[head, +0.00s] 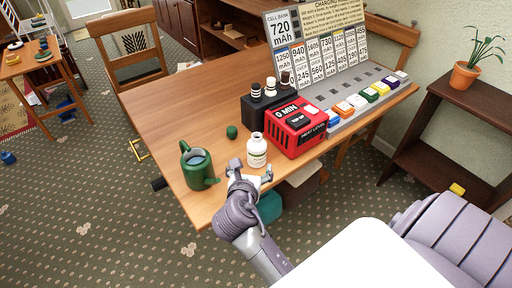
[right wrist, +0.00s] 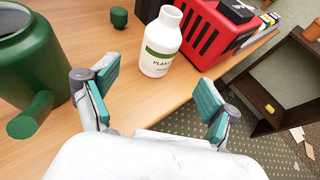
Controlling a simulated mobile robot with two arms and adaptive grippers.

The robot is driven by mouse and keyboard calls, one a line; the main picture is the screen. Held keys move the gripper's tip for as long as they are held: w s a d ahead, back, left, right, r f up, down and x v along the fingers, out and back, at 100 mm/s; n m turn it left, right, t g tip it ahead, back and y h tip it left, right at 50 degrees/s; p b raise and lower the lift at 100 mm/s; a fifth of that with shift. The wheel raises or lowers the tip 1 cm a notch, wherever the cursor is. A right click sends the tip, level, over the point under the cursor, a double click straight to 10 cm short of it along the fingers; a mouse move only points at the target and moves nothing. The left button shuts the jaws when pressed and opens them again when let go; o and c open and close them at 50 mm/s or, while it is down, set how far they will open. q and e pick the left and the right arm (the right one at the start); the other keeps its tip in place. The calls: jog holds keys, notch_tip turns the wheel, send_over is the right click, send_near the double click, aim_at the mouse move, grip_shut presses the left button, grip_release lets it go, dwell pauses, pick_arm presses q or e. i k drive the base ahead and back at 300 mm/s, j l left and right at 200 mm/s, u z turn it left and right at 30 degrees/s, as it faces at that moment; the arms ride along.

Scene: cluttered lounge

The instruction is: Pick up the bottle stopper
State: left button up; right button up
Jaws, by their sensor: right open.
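A small dark green knob-like piece (head: 232,131), which looks like the bottle stopper, stands on the wooden table (head: 180,103) behind the white bottle. It also shows at the top of the right wrist view (right wrist: 119,17). The white bottle (head: 257,152) with a green-banded label stands upright near the table's front edge; in the right wrist view (right wrist: 161,45) it is just beyond the fingers. My right gripper (head: 252,172) is open and empty at the front edge, its fingers spread on the near side of the bottle, short of the green piece. My left gripper is not in view.
A green watering can (head: 197,168) stands left of my right gripper. A red box (head: 296,128) and a black holder (head: 268,106) stand right of and behind the bottle. The table's left part is clear. A shelf with a potted plant (head: 466,75) is at the right.

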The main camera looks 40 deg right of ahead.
aim_at(231, 132)
jog(key=l, duration=0.55)
jog(key=i+l, duration=0.45)
jog(key=i, duration=0.15)
